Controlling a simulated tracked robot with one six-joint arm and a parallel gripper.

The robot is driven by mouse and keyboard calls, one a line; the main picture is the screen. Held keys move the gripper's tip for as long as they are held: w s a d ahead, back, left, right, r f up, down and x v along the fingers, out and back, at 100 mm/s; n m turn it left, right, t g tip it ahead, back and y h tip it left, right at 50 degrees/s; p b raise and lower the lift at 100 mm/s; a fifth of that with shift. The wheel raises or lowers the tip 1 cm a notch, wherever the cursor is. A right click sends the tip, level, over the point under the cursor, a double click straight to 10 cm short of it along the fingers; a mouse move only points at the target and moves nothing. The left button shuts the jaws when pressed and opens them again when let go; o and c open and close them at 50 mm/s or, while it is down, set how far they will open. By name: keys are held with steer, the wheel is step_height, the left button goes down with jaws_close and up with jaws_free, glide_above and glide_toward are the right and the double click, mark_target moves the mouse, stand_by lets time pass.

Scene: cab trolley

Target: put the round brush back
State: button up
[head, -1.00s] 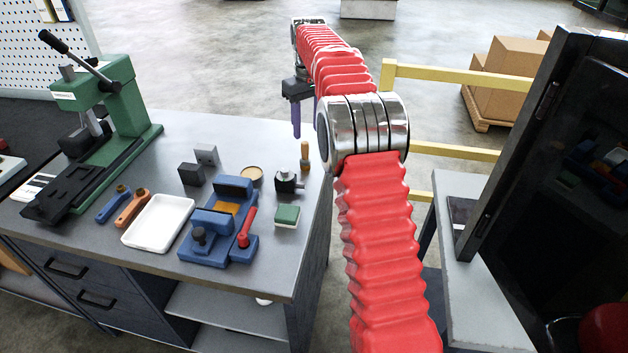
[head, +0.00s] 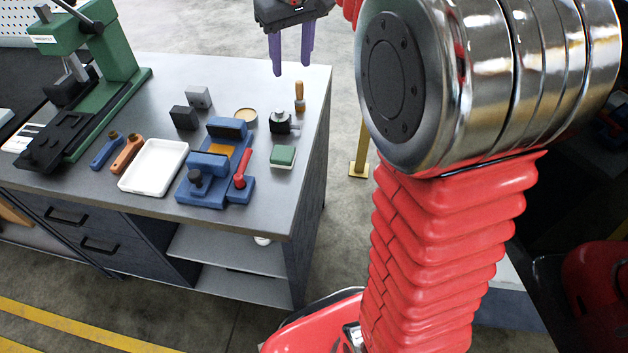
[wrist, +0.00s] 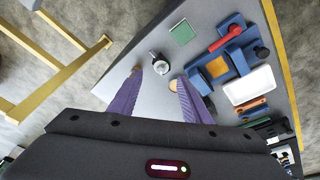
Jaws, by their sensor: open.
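A small wooden-handled tool, which looks like the round brush (head: 300,91), is near the back right corner of the grey workbench (head: 299,170). Its tan handle points up and its lower end is dark. In the wrist view only a small tan bit of it (wrist: 137,68) shows at the tip of the left finger. My gripper (head: 292,68) has two purple fingers, open and empty, above the back edge of the bench and a little left of the brush.
A small dark fixture with a metal knob (head: 281,122), a green-topped block (head: 283,155) and a round tan disc (head: 246,115) stand near the brush. A blue fixture with a red handle (head: 213,190), a white tray (head: 140,181) and a green press (head: 112,45) are further left.

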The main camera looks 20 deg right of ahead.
steer(key=s+a+f+t, duration=0.1)
steer(key=s+a+f, duration=0.2)
steer(key=s, duration=1)
steer(key=s+a+f+m+t, duration=0.1)
steer(key=s+a+f+t, duration=0.1)
steer(key=s, duration=1.2)
step_height(320, 180, down, 2)
steer(key=shift+a+f, duration=0.25)
steer(key=shift+a, duration=0.6)
steer(key=shift+c, duration=0.6)
